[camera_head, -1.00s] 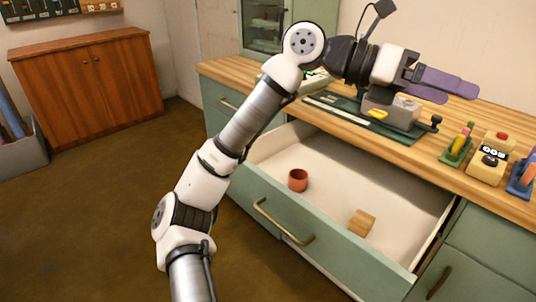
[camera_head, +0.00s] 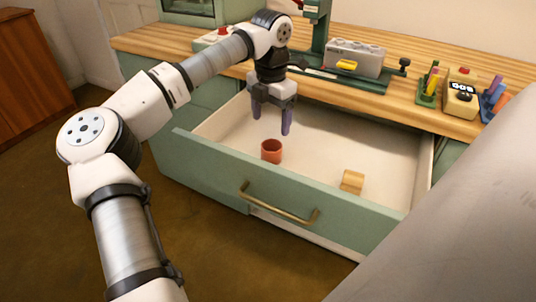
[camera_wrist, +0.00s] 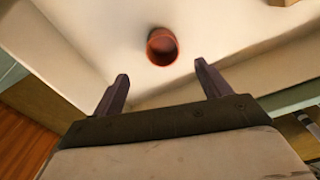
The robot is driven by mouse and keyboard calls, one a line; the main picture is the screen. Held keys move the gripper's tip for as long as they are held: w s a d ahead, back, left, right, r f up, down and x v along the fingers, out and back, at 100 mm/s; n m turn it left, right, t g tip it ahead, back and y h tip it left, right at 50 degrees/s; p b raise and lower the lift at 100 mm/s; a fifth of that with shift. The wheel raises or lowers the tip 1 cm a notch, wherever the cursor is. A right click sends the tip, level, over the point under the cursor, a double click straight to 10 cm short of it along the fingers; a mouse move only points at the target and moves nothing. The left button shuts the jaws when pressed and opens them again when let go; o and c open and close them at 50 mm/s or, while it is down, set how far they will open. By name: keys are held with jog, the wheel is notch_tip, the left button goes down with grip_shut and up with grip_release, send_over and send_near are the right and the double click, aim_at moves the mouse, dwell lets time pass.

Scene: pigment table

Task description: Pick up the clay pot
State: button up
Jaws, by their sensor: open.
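The clay pot (camera_head: 271,151) is a small reddish-brown open cup standing upright on the white floor of the open drawer, near its front wall. My gripper (camera_head: 271,125) points down over the drawer, its two purple fingers apart and empty. It is above the pot and appears a little behind it in the head view. In the wrist view the pot (camera_wrist: 162,46) lies beyond the fingertips, between their directions, with its dark opening showing. My gripper (camera_wrist: 160,80) does not touch it there.
The green drawer (camera_head: 215,173) is pulled out, its front wall and handle close to the pot. A wooden block (camera_head: 352,181) lies to the right in the drawer. The wooden countertop (camera_head: 425,104) behind holds a grey machine (camera_head: 355,60), a pencil holder (camera_head: 428,90) and a yellow device (camera_head: 460,98).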

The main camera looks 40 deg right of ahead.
aim_at(271, 147)
jog(key=f, duration=0.9)
jog(key=shift+s+f, duration=0.25)
jog(key=c, duration=1.1)
jog(key=shift+r, duration=0.1)
